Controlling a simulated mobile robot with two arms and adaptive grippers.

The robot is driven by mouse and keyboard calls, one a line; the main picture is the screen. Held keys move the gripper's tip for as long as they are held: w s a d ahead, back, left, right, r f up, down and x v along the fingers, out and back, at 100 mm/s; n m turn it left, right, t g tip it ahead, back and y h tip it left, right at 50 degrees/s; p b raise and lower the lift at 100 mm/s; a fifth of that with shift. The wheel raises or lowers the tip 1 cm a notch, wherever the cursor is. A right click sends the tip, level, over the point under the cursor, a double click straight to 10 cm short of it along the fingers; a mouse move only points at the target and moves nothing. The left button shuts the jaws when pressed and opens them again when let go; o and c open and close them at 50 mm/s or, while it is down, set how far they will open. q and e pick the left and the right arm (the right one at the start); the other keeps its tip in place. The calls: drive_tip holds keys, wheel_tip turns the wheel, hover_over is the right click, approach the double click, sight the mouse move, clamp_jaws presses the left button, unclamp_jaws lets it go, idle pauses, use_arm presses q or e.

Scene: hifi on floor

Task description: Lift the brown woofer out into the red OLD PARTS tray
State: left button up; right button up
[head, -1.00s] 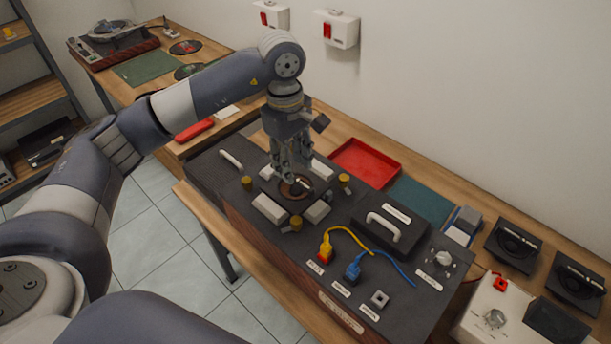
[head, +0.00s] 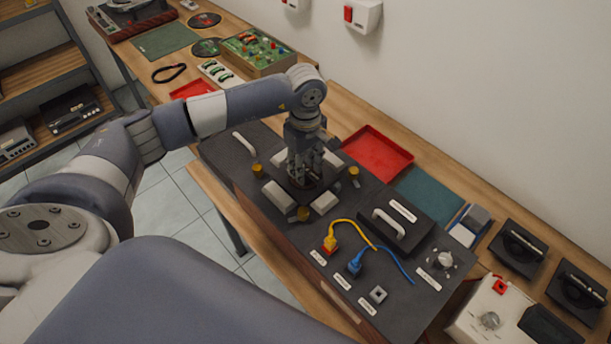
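My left gripper (head: 303,172) points straight down over the square woofer opening in the top of the dark hifi cabinet. Its fingers reach down to a dark square piece (head: 320,194) there, which looks like the woofer's frame. The fingers hide most of this piece, and no brown cone shows clearly. I cannot tell whether the fingers are closed on it or whether it is raised. The red tray (head: 376,154) lies empty on the bench behind the cabinet, to the right of the gripper; no label on it is readable. My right gripper is not in view.
Yellow knobs (head: 354,171) and pale blocks (head: 324,204) surround the opening. A yellow cable (head: 352,229) and a blue cable (head: 392,260) are plugged in on the right. A black handled cover (head: 392,224) lies behind them.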

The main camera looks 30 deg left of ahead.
use_arm(q)
drive_tip(key=shift+f, duration=0.8)
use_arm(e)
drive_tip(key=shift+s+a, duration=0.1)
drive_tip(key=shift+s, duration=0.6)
use_arm(q)
drive_tip(key=shift+f, duration=0.1)
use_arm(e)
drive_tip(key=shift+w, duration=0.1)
use_arm(q)
drive_tip(key=shift+f+b, duration=0.1)
drive_tip(key=shift+b, duration=0.3)
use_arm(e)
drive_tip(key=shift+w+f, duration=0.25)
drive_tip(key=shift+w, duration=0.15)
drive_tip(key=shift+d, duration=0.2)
